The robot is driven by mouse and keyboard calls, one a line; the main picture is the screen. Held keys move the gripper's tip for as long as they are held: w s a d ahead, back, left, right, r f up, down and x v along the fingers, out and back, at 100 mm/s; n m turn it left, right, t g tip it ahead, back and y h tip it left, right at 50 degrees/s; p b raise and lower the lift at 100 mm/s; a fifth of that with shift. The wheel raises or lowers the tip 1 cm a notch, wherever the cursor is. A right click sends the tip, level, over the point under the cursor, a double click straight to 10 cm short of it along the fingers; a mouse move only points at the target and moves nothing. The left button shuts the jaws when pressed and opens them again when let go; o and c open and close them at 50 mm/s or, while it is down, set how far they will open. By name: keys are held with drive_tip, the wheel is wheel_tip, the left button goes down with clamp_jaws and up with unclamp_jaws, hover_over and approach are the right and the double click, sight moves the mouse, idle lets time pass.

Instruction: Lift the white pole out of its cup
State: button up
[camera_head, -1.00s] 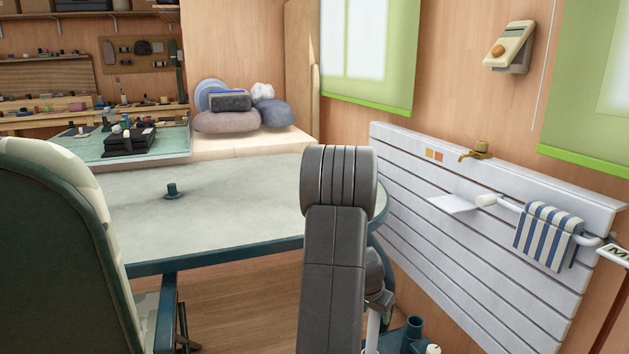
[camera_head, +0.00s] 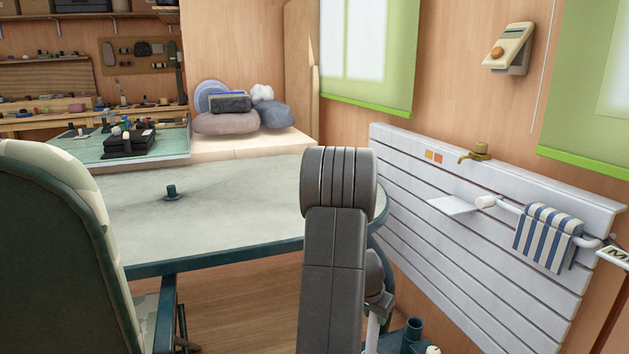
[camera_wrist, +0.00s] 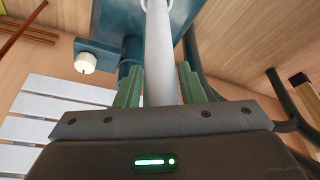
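The white pole (camera_wrist: 160,45) runs up the middle of the wrist view, between the two green fingers of my gripper (camera_wrist: 160,85). The fingers lie close against it on both sides, with no clear gap. In the head view a short length of the pole (camera_head: 373,332) shows below my wrist, running out of the bottom edge. A teal holder (camera_wrist: 115,30) lies behind the pole in the wrist view. The end of the pole and its seat in the cup are not clearly visible.
A teal tube (camera_head: 413,330) stands right of the pole, with a white knob (camera_head: 432,349) near it. The large table (camera_head: 230,220) is ahead left, a chair (camera_head: 60,240) at far left. A white slatted panel (camera_head: 480,230) with a striped towel (camera_head: 548,237) is on the right.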

drive_tip(key=o, duration=0.4)
drive_tip(key=shift+s+f, duration=0.25)
drive_tip(key=shift+f, duration=0.15)
drive_tip(key=shift+c, duration=0.2)
drive_tip(key=shift+r, duration=0.15)
drive_tip(key=p+v, duration=0.4)
drive_tip(key=v, duration=1)
drive_tip(key=shift+w, duration=0.2)
drive_tip(key=b+x, duration=0.3)
drive_tip(key=x, duration=1)
drive_tip(key=shift+b, duration=0.3)
